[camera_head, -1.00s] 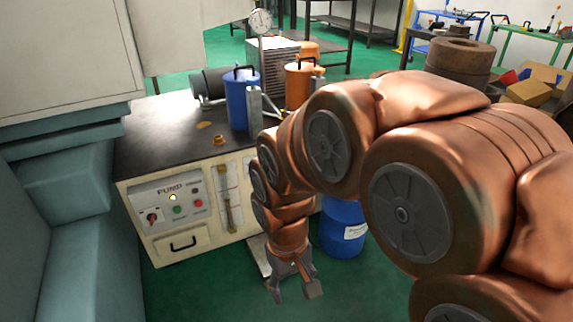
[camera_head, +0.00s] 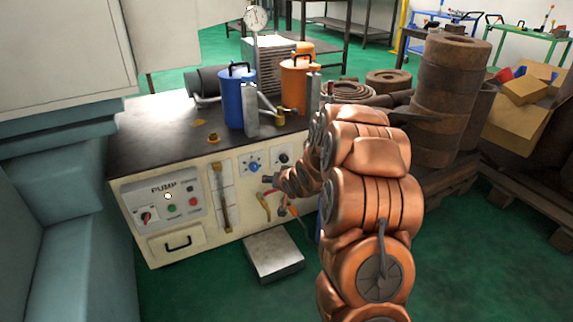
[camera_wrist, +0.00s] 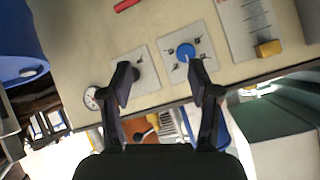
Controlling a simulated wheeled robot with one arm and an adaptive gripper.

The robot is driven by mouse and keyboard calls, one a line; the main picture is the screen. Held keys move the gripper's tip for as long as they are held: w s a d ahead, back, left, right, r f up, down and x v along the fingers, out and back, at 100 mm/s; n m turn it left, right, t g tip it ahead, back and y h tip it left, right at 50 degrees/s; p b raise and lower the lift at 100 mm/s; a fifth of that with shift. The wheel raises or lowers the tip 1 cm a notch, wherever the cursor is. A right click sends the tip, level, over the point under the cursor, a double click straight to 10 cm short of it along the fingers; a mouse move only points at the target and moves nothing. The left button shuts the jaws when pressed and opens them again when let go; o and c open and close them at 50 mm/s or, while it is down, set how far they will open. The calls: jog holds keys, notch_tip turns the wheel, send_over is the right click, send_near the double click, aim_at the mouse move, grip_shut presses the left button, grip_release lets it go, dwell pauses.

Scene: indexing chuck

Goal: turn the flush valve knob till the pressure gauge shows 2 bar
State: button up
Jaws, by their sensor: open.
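A blue knob (camera_head: 254,167) sits on a light plate on the cabinet front, and it also shows in the wrist view (camera_wrist: 186,51). A black knob (camera_head: 283,158) sits on a plate to its right. In the wrist view that plate (camera_wrist: 143,80) is partly behind a finger. Labels are too small to read, so I cannot tell which is the flush valve knob. The pressure gauge (camera_head: 257,18) has a white dial on a post behind the bench; its reading is unclear. My gripper (camera_wrist: 164,82) is open and empty, facing the panel, with the blue knob ahead near its right finger.
A pump panel (camera_head: 168,203) is at the cabinet's left. A blue canister (camera_head: 234,98) and an orange canister (camera_head: 295,88) stand on the benchtop. A metal box (camera_head: 273,256) lies on the floor in front. Stacked rusty rings (camera_head: 448,85) are at the right.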

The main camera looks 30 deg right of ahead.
jog(key=w+d+f+m+t, duration=0.1)
jog(key=w+d+f+t, duration=0.1)
jog(key=w+d+t, duration=0.3)
jog(key=m+t+b, duration=0.1)
jog(key=m+t, duration=0.1)
send_near(285, 160)
jog(key=w, duration=0.1)
jog(key=shift+w+d+f+b, duration=0.15)
jog(key=shift+w+b, duration=0.65)
jog(key=shift+w, duration=1.15)
jog(key=shift+w+d+r+b, duration=0.15)
jog(key=shift+w+b, duration=0.65)
jog(key=shift+w, duration=1.2)
jog(key=shift+f, duration=0.1)
jog(key=c, duration=1.2)
jog(key=shift+o, duration=0.2)
